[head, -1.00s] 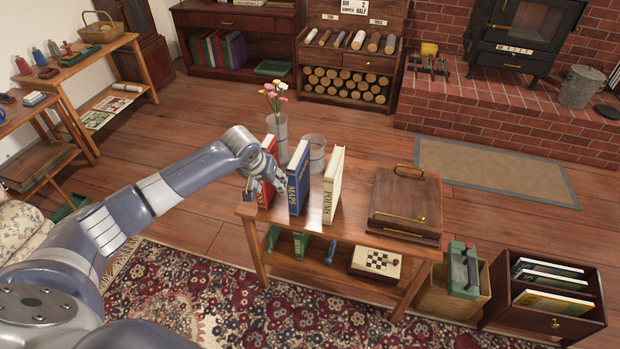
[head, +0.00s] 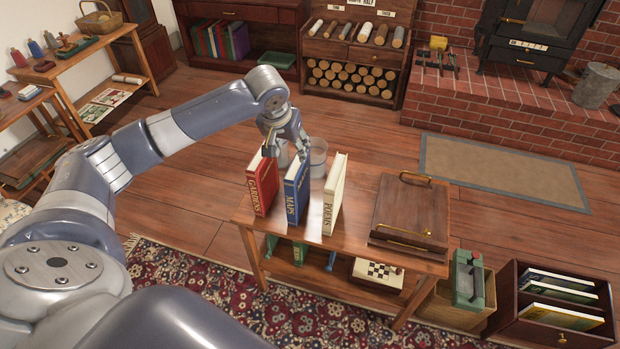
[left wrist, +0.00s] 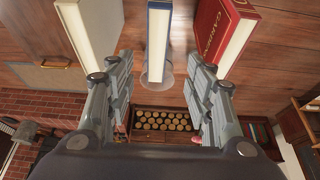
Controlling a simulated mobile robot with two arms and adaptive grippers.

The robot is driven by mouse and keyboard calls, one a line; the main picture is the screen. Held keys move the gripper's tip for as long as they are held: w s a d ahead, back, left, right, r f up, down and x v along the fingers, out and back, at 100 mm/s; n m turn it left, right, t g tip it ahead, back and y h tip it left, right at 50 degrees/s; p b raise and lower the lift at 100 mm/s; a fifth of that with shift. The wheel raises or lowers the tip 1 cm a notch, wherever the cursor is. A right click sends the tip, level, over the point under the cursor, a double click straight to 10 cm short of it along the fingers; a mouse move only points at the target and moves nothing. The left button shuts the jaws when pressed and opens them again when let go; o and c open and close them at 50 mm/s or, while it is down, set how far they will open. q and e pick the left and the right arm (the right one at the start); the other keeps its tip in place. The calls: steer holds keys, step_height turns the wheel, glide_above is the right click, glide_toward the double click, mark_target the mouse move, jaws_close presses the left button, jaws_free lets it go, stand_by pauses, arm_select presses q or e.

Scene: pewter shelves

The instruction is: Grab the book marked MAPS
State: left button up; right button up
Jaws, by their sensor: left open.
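The blue book marked MAPS (head: 296,190) stands upright on the small wooden table, between the red GARDENS book (head: 262,186) on its left and the cream POEMS book (head: 334,194) on its right. My left gripper (head: 286,153) is open and empty above and behind the top of the blue book, pointing down. In the left wrist view, the blue book (left wrist: 158,35) lies between the two spread fingers (left wrist: 158,68), a little beyond their tips. It looks untouched. My right gripper is in neither view.
The lower shelf holds a chessboard box (head: 378,273). Narrow gaps separate the books.

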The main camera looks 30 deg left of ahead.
mark_target(297, 163)
arm_select(q)
steer(key=x, duration=0.3)
steer(key=shift+w+r, duration=0.1)
steer(key=shift+w, duration=0.1)
steer(key=shift+x, duration=1.1)
steer(key=x, duration=0.4)
steer(key=shift+s+d+f, duration=0.2)
steer(key=shift+d+f, duration=0.05)
steer(key=shift+f, duration=0.05)
steer(key=shift+w+f, duration=0.2)
steer(key=shift+f, duration=0.2)
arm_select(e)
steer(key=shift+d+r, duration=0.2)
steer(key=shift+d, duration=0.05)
arm_select(q)
steer(key=shift+f+p, duration=0.2)
steer(key=shift+p, duration=0.4)
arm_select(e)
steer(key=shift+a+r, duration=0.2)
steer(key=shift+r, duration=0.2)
arm_select(q)
jaws_close()
steer(key=shift+r, duration=0.1)
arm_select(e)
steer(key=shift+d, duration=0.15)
